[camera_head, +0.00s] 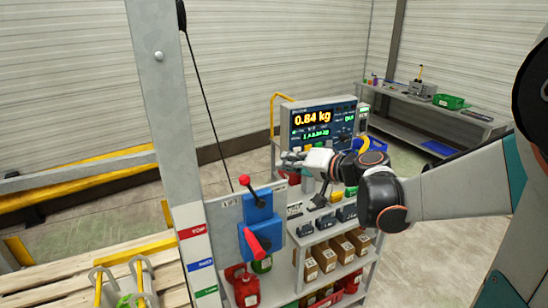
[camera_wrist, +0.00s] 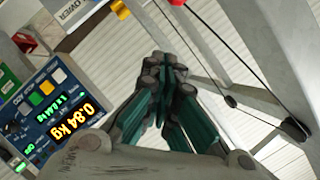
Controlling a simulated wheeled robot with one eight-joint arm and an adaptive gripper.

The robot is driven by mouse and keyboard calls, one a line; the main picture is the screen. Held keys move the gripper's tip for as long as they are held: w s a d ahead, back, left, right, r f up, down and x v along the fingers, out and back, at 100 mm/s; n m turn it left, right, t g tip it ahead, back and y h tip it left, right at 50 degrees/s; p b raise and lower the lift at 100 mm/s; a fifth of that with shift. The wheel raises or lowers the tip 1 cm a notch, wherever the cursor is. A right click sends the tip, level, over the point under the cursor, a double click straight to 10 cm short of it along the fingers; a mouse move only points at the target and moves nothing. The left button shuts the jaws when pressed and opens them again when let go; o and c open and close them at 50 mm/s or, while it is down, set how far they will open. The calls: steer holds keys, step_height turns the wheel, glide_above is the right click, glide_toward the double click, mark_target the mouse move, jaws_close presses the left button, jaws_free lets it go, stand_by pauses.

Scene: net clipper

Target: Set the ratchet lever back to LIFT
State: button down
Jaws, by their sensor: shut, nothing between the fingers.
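A blue ratchet box (camera_head: 260,222) is mounted on a grey plate beside the upright post. A thick red-gripped handle (camera_head: 257,243) slants on its lower front. A thin black rod with a red ball (camera_head: 244,180) rises up-left from its top. A small label on the plate (camera_head: 230,203) appears to read LIFT. In the wrist view a label (camera_wrist: 75,12) reads LOWER, and a red part (camera_wrist: 176,2) shows at the top edge. My gripper (camera_head: 288,158) is shut and empty, above and right of the box, apart from it. Its closed fingers also show in the wrist view (camera_wrist: 168,70).
A scale display (camera_head: 318,118) reading 0.84 kg stands behind my gripper. A shelf cart with cardboard boxes (camera_head: 325,258) is below. The post (camera_head: 168,110) and a black cable (camera_head: 200,85) are left. A workbench (camera_head: 440,105) stands at the back right.

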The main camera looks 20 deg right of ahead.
steer(key=shift+v, duration=1.05)
steer(key=shift+a, duration=0.2)
